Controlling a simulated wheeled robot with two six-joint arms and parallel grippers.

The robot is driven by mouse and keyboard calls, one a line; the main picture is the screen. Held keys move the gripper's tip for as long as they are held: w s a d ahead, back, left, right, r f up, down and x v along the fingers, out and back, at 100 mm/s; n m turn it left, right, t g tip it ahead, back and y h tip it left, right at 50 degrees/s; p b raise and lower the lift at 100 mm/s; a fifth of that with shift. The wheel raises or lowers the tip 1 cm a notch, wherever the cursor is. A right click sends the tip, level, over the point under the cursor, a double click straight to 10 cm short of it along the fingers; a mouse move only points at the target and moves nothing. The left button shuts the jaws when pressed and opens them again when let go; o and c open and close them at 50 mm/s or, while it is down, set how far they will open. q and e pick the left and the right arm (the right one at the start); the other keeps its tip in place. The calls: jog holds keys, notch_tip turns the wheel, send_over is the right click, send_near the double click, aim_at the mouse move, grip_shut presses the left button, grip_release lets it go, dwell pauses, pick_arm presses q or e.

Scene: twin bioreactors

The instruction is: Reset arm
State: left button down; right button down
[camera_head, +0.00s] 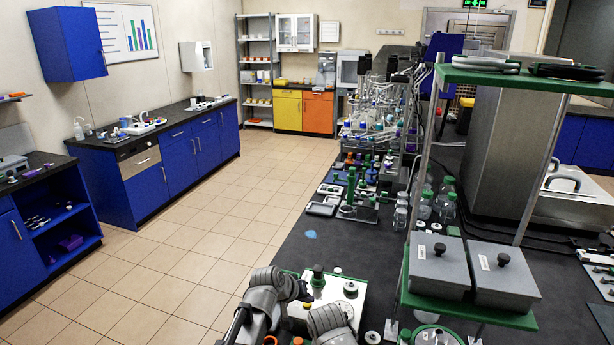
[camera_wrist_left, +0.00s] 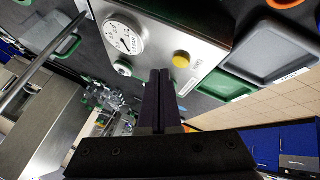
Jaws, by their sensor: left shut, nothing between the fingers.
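My left gripper (camera_wrist_left: 159,75) shows in the left wrist view as two dark fingers closed against each other, with nothing between them. Its tips appear over the edge of a steel box (camera_wrist_left: 190,25) with a round dial (camera_wrist_left: 123,36) and a yellow knob (camera_wrist_left: 181,59). I cannot tell whether they touch it. In the head view, the box (camera_head: 320,290) is at the bottom, between grey ribbed parts that partly hide it. The left fingers are hard to make out there. My right gripper is in neither view.
A green-shelved rack (camera_head: 470,311) with two grey lidded boxes (camera_head: 439,263) stands right of the steel box. Glass bottles (camera_head: 423,206) and crowded glassware (camera_head: 375,115) stand behind. A grey tray (camera_wrist_left: 275,45) lies close by in the wrist view. The tiled floor (camera_head: 165,275) is clear.

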pick_arm(q)
jog(key=s+a+f+m+g+y, duration=0.2)
jog(key=s+a+g+y, duration=0.1)
jog(key=s, duration=0.8)
jog(key=s+a+f+m+g+y, duration=0.2)
jog(key=s+a+g+y, duration=0.1)
jog(key=s, duration=0.8)
jog(key=shift+f, duration=0.3)
